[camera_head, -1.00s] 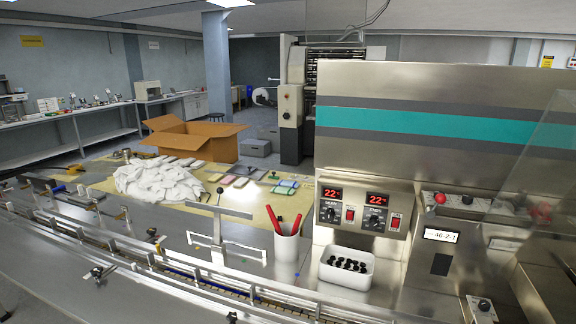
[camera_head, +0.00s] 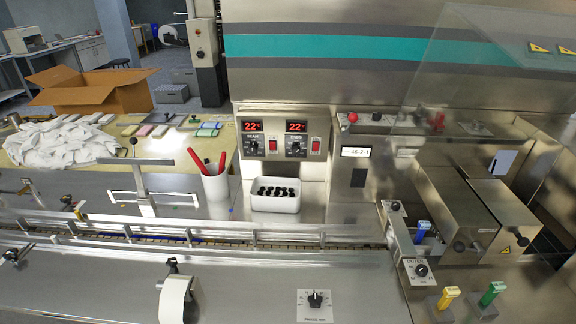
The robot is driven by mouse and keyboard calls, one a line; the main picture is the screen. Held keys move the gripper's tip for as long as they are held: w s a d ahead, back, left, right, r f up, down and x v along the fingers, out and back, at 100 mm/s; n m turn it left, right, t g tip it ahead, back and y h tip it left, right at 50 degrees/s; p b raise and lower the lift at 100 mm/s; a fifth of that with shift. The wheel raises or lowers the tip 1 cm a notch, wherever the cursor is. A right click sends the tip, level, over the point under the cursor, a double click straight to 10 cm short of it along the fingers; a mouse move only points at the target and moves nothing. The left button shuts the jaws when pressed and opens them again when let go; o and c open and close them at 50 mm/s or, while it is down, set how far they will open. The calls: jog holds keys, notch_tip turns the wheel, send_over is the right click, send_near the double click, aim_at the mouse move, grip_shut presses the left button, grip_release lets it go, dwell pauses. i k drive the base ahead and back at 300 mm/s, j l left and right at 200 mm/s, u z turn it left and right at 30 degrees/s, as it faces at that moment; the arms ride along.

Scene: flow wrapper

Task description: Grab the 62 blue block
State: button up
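A small blue block (camera_head: 422,231) stands upright on the narrow metal unit at the right of the machine, with a whitish part beside its lower end. No number can be read on it at this size. A yellow block (camera_head: 448,297) and a green block (camera_head: 491,293) stand on small metal bases nearer to me, below and to the right of it. My gripper is not in view.
A conveyor with metal rails (camera_head: 200,235) crosses the middle. A clear guard (camera_head: 500,60) hangs over the upper right.

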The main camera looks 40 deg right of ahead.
aim_at(416, 239)
jog(key=i+j+z, duration=0.3)
jog(key=z, duration=0.15)
jog(key=i+j+z, duration=0.2)
jog(key=j+z, duration=0.2)
jog(key=i+j+z, duration=0.15)
jog(key=j+z, duration=0.3)
